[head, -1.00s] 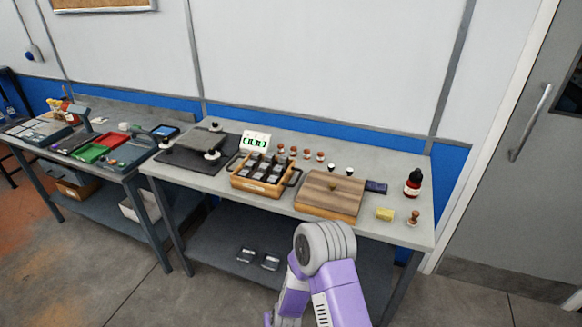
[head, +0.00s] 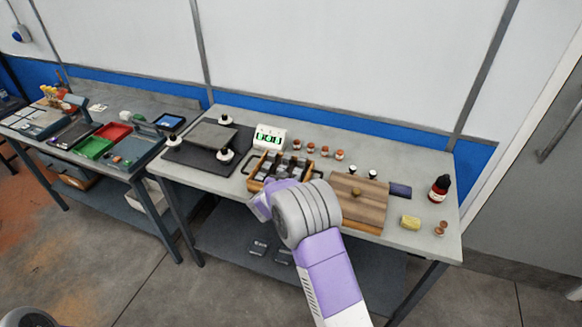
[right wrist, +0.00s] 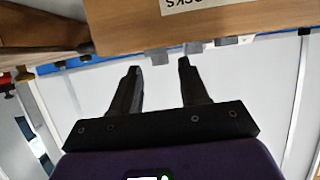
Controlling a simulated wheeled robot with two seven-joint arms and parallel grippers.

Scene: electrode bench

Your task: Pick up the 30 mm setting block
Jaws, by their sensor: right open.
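A wooden tray (head: 253,184) of grey setting blocks (head: 287,164) stands near the front of the bench, partly hidden behind my right arm. Which block is the 30 mm one I cannot tell. In the right wrist view the labelled wooden tray wall (right wrist: 125,28) crosses the top, and grey blocks (right wrist: 196,47) stick out past its edge. My right gripper (right wrist: 157,64) is open and empty, its fingertips pointing toward the tray and blocks. In the head view its fingers are hidden by my purple and grey wrist. My left gripper is not in view.
A digital readout (head: 270,138) stands behind the tray, and a dark plate (head: 212,136) lies to its left.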

